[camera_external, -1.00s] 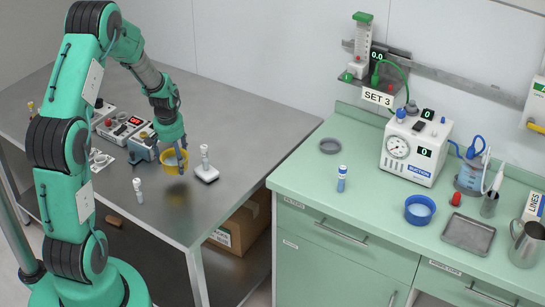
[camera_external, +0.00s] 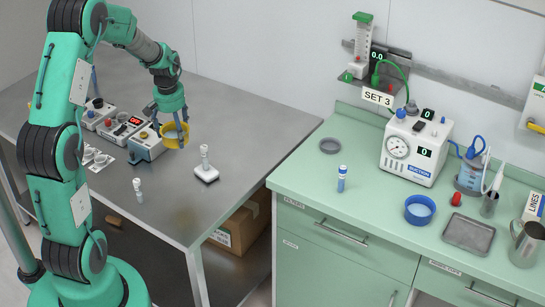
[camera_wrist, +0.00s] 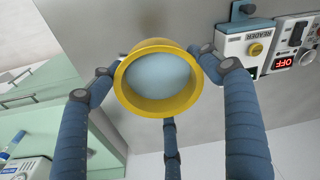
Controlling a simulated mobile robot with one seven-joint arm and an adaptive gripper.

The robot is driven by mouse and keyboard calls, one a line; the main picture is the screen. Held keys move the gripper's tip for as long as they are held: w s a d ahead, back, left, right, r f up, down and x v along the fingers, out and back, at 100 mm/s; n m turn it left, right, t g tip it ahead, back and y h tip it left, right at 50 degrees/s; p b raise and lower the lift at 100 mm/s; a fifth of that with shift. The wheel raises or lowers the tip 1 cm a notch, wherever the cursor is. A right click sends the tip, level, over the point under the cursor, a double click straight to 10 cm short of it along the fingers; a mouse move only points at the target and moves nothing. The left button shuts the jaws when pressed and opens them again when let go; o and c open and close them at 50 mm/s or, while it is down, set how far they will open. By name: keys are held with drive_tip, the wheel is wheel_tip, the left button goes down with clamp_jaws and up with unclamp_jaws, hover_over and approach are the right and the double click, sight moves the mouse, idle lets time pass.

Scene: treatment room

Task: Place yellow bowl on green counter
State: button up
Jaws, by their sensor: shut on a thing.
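The yellow bowl (camera_external: 175,141) has a pale blue inside and is over the steel table at the left in the external view. My gripper (camera_external: 171,118) is shut on it from above. In the wrist view the bowl (camera_wrist: 158,78) sits between my blue-grey fingers, its opening toward the camera. It appears raised a little above the table.
On the counter are a blue bowl (camera_external: 420,209), a grey tray (camera_external: 468,234), a grey dish (camera_external: 331,146), a small vial (camera_external: 342,179) and a suction unit (camera_external: 416,148). Bare counter shows left of the blue bowl. A white-based stand (camera_external: 206,168) and reader boxes (camera_external: 147,146) are near the bowl.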

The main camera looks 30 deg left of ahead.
drive_tip(key=w+d+m+p, duration=0.2)
drive_tip(key=w+d, duration=0.2)
drive_tip(key=d, duration=0.5)
drive_tip(key=w+d+m+p, duration=0.2)
drive_tip(key=w+d, duration=0.1)
drive_tip(key=d, duration=0.7)
drive_tip(key=w+d+m+p, duration=0.2)
drive_tip(key=w+d+p, duration=0.15)
drive_tip(key=d, duration=0.55)
drive_tip(key=s+d+m+h+p, duration=0.25)
drive_tip(key=d+m+p, duration=0.3)
drive_tip(key=d, duration=2.35)
drive_tip(key=shift+m+y, duration=0.45)
drive_tip(key=shift+s+d+f+b, duration=0.1)
drive_tip(key=shift+d+f+b, duration=0.05)
drive_tip(key=shift+f, duration=0.7)
drive_tip(key=shift+s+d+f+b, duration=0.1)
drive_tip(key=shift+d+f+b, duration=0.1)
drive_tip(key=shift+f, duration=0.7)
drive_tip(key=shift+s+d+f+b, duration=0.1)
drive_tip(key=shift+d+f, duration=0.05)
drive_tip(key=shift+f, duration=0.7)
drive_tip(key=shift+w, duration=0.15)
